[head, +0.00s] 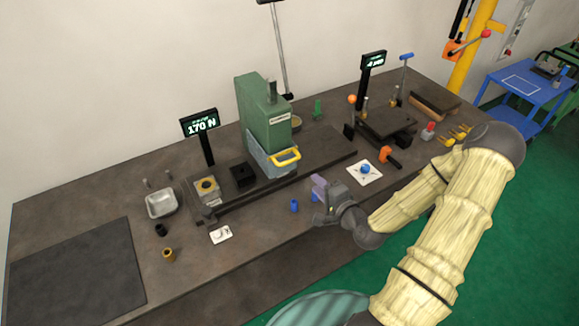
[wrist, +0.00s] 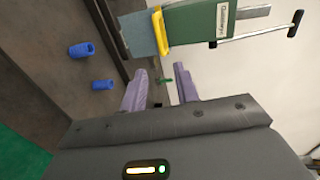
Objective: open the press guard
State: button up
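The press (head: 262,115) is a green upright block in the middle of the bench. Its guard (head: 262,163) is a blue-grey panel around the lower front, with a yellow handle (head: 285,158). The guard sits low against the press base. In the wrist view the guard (wrist: 138,35) and its yellow handle (wrist: 160,30) show at the top, beyond the fingertips. My gripper (head: 318,188) is in front of the press, to the right of and nearer than the handle, apart from it. Its purple fingers (wrist: 160,78) are spread with nothing between them.
A blue cylinder (head: 294,206) stands on the bench just left of my gripper. A white plate with a blue knob (head: 365,169) and an orange-handled part (head: 389,156) lie to the right. A display reading 170 N (head: 199,123) stands left of the press. Bench front is mostly clear.

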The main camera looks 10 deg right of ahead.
aim_at(290, 161)
jog(key=shift+w+a+f+b, duration=0.1)
jog(key=shift+w+f+b, duration=0.25)
jog(key=shift+b, duration=0.9)
jog(key=shift+w+b, duration=0.15)
jog(key=shift+b, duration=0.6)
jog(key=shift+w+a+f+b, duration=0.15)
jog(key=shift+a+b, duration=0.15)
jog(key=shift+b, duration=0.95)
jog(key=x, duration=1.4)
jog(key=shift+w+a+r+p, duration=0.15)
jog(key=shift+w+r+p, duration=0.1)
jog(key=shift+w+p, duration=0.1)
grip_shut()
